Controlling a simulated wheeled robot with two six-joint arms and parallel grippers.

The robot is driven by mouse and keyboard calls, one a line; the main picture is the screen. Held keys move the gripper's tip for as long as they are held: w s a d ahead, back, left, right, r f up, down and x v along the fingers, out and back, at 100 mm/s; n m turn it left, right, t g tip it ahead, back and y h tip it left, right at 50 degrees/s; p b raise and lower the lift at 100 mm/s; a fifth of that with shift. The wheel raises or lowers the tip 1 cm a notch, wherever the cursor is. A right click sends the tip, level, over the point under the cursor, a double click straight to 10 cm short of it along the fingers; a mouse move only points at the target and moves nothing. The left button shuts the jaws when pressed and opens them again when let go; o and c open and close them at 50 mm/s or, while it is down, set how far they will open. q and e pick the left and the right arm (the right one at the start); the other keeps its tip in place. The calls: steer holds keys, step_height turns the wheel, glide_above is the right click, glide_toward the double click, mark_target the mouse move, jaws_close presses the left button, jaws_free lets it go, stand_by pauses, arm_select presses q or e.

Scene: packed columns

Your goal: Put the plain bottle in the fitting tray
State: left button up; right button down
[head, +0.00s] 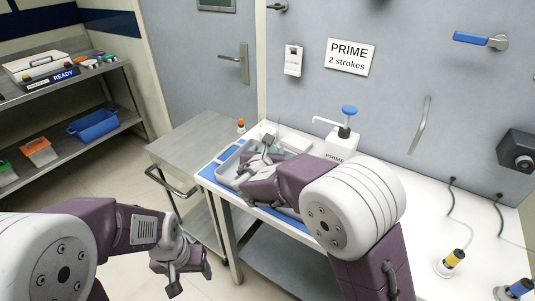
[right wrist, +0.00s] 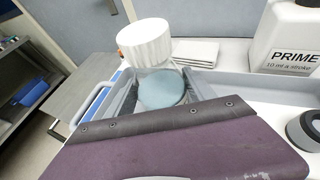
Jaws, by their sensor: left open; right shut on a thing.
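My right gripper (head: 266,146) is over the grey tray (head: 229,167) on the white bench. In the right wrist view its jaws are shut on a clear bottle with a white ribbed cap (right wrist: 145,40). A grey-blue round surface (right wrist: 160,90) shows below the cap. The tray's rim (right wrist: 235,83) lies around and behind the bottle in that view. I cannot tell whether the bottle touches the tray floor; its lower part is hidden by my gripper. My left gripper (head: 182,277) is open and empty, low in front of the bench and trolley.
A white pump bottle (head: 342,140) marked PRIME, with a blue top, stands behind the tray. White flat pieces (head: 296,140) lie near it. A small orange-capped vial (head: 241,126) is at the bench's back left. A steel trolley (head: 190,142) adjoins the bench on the left.

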steer(key=shift+r, duration=0.1)
steer(key=shift+c, duration=1.8)
jaws_free()
steer(key=shift+s, duration=0.1)
steer(key=shift+r, duration=0.2)
steer(key=p+v, duration=0.1)
steer(key=v, duration=1.1)
steer(key=shift+f, duration=0.2)
